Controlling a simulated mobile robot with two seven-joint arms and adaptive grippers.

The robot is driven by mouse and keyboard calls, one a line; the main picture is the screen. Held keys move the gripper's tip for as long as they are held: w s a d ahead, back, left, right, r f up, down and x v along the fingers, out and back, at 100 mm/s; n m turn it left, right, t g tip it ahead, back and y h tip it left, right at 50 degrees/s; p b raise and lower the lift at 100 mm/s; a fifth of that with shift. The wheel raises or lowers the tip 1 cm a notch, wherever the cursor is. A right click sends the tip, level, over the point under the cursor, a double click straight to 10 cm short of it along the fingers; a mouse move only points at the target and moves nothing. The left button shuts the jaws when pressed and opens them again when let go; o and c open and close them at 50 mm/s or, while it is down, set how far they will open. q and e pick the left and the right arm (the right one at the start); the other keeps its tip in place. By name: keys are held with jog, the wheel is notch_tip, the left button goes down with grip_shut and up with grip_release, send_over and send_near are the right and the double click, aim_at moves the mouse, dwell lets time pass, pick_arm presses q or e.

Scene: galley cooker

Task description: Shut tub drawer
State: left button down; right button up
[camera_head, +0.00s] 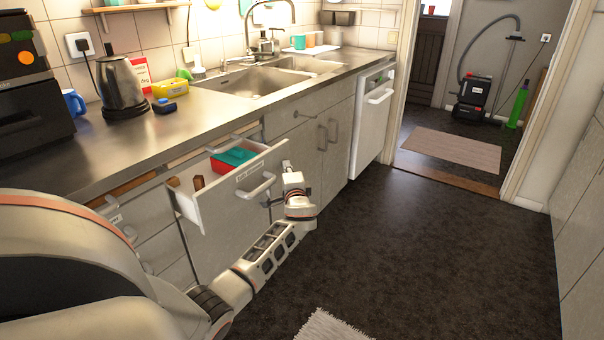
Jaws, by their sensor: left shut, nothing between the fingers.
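The tub drawer (238,183) is pulled out from the row of units under the worktop. Its white front carries a small label and a bar handle. A green and red tub (233,158) and a small brown item (198,183) lie inside it. My left gripper (278,199) is just in front of the drawer, to the right of its handle in the picture. It is shut and holds nothing. I cannot tell whether it touches the drawer front. My right gripper is not in view.
A kettle (121,88) and a yellow box (164,106) stand on the steel worktop (120,150) above. A dishwasher (373,120) is further along. The dark floor (430,240) to the right is clear, with a mat (333,326) at the bottom.

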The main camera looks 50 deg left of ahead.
pick_arm(q)
jog(key=a, duration=0.3)
jog(key=s+a+b, duration=0.1)
jog(key=a, duration=0.2)
jog(key=s+a, duration=0.1)
jog(key=a, duration=0.3)
jog(key=shift+s+f, duration=0.15)
jog(key=shift+s, duration=0.1)
jog(key=shift+s+a+b, duration=0.2)
jog(key=shift+a+b, duration=0.15)
jog(key=shift+a, duration=0.55)
jog(key=shift+a+r, duration=0.15)
jog(key=shift+r, duration=0.05)
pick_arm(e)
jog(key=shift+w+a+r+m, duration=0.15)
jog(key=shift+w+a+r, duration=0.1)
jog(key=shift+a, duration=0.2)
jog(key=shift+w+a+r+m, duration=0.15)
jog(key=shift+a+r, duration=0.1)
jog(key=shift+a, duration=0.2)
pick_arm(q)
jog(key=shift+s+a+r, duration=0.1)
jog(key=shift+a+r, duration=0.05)
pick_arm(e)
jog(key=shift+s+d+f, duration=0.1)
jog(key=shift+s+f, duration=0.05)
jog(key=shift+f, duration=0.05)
